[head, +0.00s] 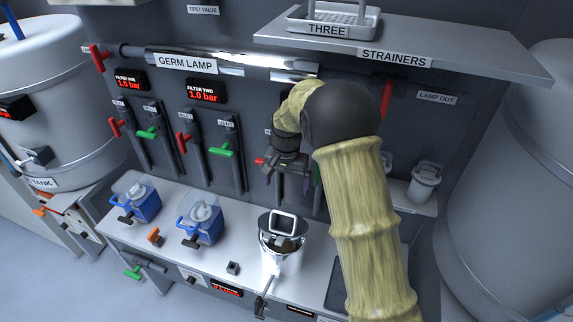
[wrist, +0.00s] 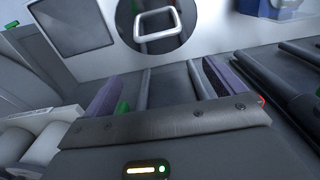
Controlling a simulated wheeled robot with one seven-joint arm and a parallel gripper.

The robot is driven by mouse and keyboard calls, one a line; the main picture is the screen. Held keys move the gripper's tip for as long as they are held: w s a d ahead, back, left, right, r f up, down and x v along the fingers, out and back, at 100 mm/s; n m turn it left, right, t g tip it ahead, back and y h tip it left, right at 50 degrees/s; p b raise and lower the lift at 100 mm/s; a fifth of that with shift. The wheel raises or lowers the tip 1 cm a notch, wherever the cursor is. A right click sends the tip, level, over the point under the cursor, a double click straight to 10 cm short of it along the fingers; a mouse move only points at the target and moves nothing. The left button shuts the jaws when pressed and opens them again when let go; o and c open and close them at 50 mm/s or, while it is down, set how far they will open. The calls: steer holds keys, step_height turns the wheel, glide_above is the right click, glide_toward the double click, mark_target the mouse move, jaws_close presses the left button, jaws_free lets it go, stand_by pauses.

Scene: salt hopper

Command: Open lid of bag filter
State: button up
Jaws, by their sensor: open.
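A shiny metal vessel (head: 276,262), likely the bag filter, stands on the white bench in the head view. On its top sits a round dark lid (head: 267,224) with a pale square loop handle (head: 283,214). I cannot tell whether the lid is fully seated. In the wrist view the lid (wrist: 129,17) and its loop handle (wrist: 158,24) show at the top, beyond the fingers. My gripper (head: 288,171) is above and behind the vessel, near the back panel.
Two blue-framed filter housings (head: 203,222) stand left of the vessel. Several pipes with red and green valve handles (head: 222,150) line the back panel. A strainer shelf (head: 430,55) overhangs the upper right. A lidded white canister (head: 424,183) stands right of my arm.

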step_height(320, 180, up, 8)
steer(key=shift+b, duration=0.45)
steer(key=shift+s+d, duration=0.15)
steer(key=shift+d, duration=0.05)
steer(key=c, duration=0.6)
steer(key=shift+n+t, duration=0.4)
steer(key=shift+n, duration=0.2)
steer(key=s+d, duration=0.3)
steer(key=s, duration=0.1)
steer(key=s+d, duration=0.1)
steer(key=d, duration=0.1)
steer(key=shift+s+d+f, duration=0.25)
steer(key=shift+s+d, duration=0.05)
steer(key=shift+s, duration=0.1)
jaws_close()
steer(key=s+d+f+n+t, duration=0.1)
steer(key=s+d, duration=0.3)
steer(key=s, duration=0.4)
steer(key=s+d+f+n, duration=0.1)
steer(key=s+d+f, duration=0.1)
steer(key=s, duration=0.7)
steer(key=shift+d+f+n+t, duration=0.3)
steer(key=shift+d+n+t, duration=0.1)
steer(key=shift+d, duration=0.45)
steer(key=shift+s, duration=0.1)
